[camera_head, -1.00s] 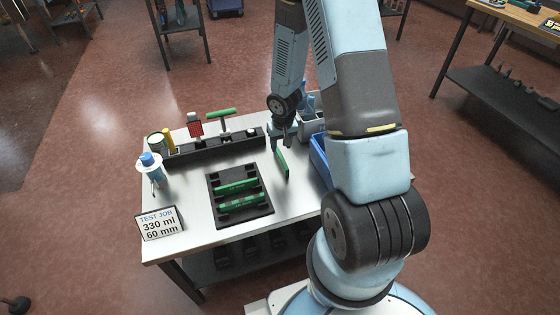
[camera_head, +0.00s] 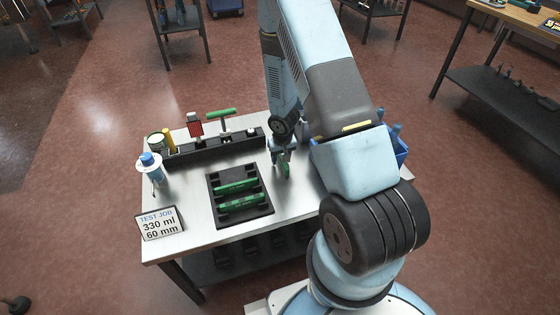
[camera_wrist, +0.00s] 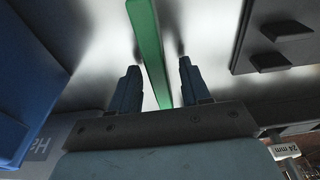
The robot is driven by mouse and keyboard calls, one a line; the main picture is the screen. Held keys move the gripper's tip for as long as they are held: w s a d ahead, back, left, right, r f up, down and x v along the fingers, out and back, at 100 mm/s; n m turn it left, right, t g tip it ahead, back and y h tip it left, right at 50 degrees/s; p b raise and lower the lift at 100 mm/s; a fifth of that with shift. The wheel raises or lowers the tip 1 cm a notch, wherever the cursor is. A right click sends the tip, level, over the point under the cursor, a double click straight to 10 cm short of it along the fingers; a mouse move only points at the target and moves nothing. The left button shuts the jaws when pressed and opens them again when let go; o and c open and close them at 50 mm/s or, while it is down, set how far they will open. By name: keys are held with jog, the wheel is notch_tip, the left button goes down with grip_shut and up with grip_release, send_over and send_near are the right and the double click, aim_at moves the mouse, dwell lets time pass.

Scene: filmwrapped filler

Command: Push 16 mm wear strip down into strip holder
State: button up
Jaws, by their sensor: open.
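A green strip (camera_head: 285,171) stands on the bench right of the black strip holder (camera_head: 215,207). My gripper (camera_head: 280,160) is around it. In the wrist view the strip (camera_wrist: 150,45) runs between the two open fingers (camera_wrist: 158,78), with a gap on each side. The holder bears two green strips, a rear one (camera_head: 236,187) and a front one (camera_head: 242,202). The holder's dark edge also shows at the right of the wrist view (camera_wrist: 250,62). I cannot read the size of any strip.
A blue bin (camera_wrist: 30,60) stands close to my gripper. Bare bench lies around the holder.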

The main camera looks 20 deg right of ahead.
grip_shut()
dwell(0.5)
